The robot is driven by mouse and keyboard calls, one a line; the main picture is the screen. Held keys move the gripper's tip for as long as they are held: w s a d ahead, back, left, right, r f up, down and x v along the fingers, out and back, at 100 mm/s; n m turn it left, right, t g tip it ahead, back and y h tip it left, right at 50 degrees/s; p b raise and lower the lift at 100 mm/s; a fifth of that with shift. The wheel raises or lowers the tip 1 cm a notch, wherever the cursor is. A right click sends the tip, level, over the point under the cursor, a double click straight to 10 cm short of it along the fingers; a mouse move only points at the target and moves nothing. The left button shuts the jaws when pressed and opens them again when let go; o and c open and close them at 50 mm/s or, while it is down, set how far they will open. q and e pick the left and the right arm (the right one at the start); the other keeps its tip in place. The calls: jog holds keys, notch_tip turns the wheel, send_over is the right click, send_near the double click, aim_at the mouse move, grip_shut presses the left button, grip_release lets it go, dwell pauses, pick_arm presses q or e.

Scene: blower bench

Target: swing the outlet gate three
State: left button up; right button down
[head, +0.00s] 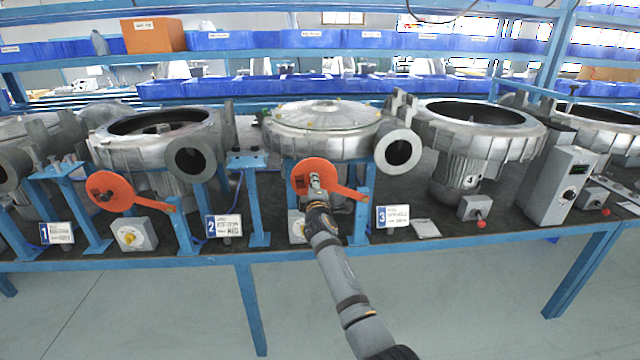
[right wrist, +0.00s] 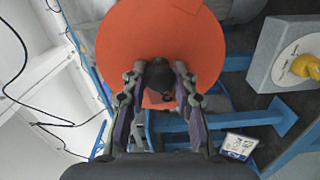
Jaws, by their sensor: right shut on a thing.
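The orange outlet gate (head: 302,172) by the number 3 label (head: 393,217) is a round disc with an arm running right to a blue post (head: 362,205). The disc stands left of the dark, uncovered outlet mouth (head: 398,152) of the blower (head: 320,130). My right gripper (head: 316,184) is at the disc's face. My left gripper is not in view.
A similar orange gate (head: 115,188) hangs to the left by the number 2 label (head: 224,225). A grey switch box with a yellow knob (right wrist: 306,66) sits close to the disc. Blue bench posts stand around the gate. Blower 4 (head: 470,135) is to the right.

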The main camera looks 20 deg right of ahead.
jog(key=shift+a+f+n+b, duration=0.25)
jog(key=shift+f+n+b, duration=0.15)
jog(key=shift+f, duration=0.5)
jog(key=c, duration=1)
grip_release()
jog(key=shift+w, duration=0.1)
jog(key=v, duration=0.7)
jog(key=shift+s+a, duration=0.1)
jog(key=shift+s, duration=0.2)
